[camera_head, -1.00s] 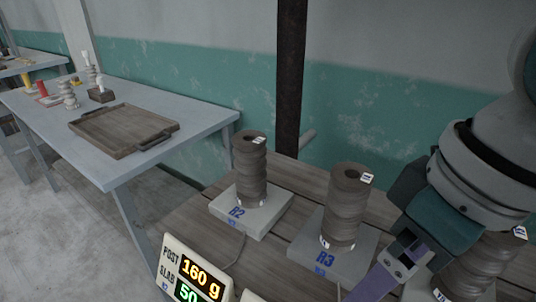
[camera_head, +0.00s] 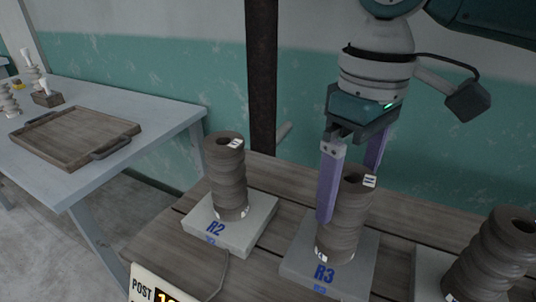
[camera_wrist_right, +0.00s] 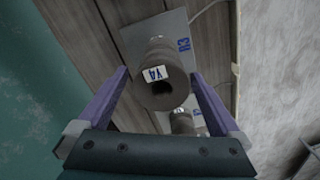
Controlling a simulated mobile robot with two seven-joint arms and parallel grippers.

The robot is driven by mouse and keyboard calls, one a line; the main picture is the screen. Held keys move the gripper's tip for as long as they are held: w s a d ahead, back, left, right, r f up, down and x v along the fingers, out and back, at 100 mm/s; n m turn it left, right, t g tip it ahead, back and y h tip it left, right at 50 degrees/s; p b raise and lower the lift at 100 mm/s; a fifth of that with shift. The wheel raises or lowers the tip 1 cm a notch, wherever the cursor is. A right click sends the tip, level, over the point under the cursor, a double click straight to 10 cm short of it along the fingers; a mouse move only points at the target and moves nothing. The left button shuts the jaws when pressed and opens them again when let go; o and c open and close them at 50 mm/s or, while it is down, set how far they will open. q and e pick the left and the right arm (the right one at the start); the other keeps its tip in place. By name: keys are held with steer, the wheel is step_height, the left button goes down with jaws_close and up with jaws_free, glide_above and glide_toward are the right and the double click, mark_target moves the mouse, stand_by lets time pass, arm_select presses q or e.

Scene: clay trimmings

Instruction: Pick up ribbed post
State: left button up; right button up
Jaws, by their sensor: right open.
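Several dark grey-brown ribbed posts stand upright on grey blocks. The one on the block marked R3 (camera_head: 288,262) is a ribbed post (camera_head: 342,222) with a white tag on its top; it also shows in the right wrist view (camera_wrist_right: 166,84), its tag up close. My right gripper (camera_head: 350,192) is open, pointing down, with one purple finger on the left of this post's top and the other behind it on the right. I cannot tell whether either finger touches it. The R2 post (camera_head: 228,178) stands to the left and another post (camera_head: 490,262) to the right. My left gripper is not in view.
A wooden tray with handles (camera_head: 128,132) lies on the blue-grey table (camera_head: 60,192) at left, with small turned pieces behind it. A dark upright pole (camera_head: 262,75) stands behind the wooden bench (camera_head: 165,250). A display sign (camera_head: 145,288) is at the front.

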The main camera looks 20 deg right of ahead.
step_height(320, 180, down, 3)
steer(key=shift+s+f, duration=0.15)
steer(key=shift+f, duration=0.05)
steer(key=shift+c, duration=0.2)
jaws_close()
stand_by(0.5)
steer(key=shift+r, duration=0.1)
